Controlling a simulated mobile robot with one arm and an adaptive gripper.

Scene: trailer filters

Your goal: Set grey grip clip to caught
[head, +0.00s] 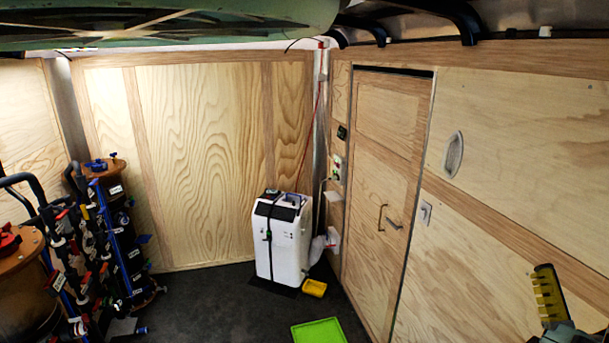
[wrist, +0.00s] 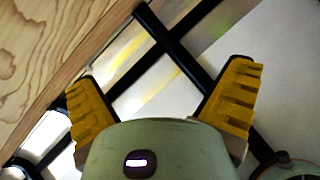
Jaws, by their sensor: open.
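My gripper (head: 550,295) shows at the lower right of the head view as a yellow ridged finger, in front of the wooden right wall. In the wrist view my gripper (wrist: 160,76) has its two yellow fingers spread wide, with nothing held between them. I cannot pick out the grey grip clip with certainty in either view. A small grey fitting (head: 426,212) sits on the right wall just beside the door, but I cannot tell whether it is the clip.
Crossing black bars (wrist: 178,45) lie beyond my fingers, beside a wooden panel (wrist: 50,45). A wooden door (head: 385,190), a white machine (head: 285,245), a yellow bin (head: 314,288) and a green tray (head: 318,332) are ahead. Filter columns (head: 110,230) stand left. Dark floor is open between.

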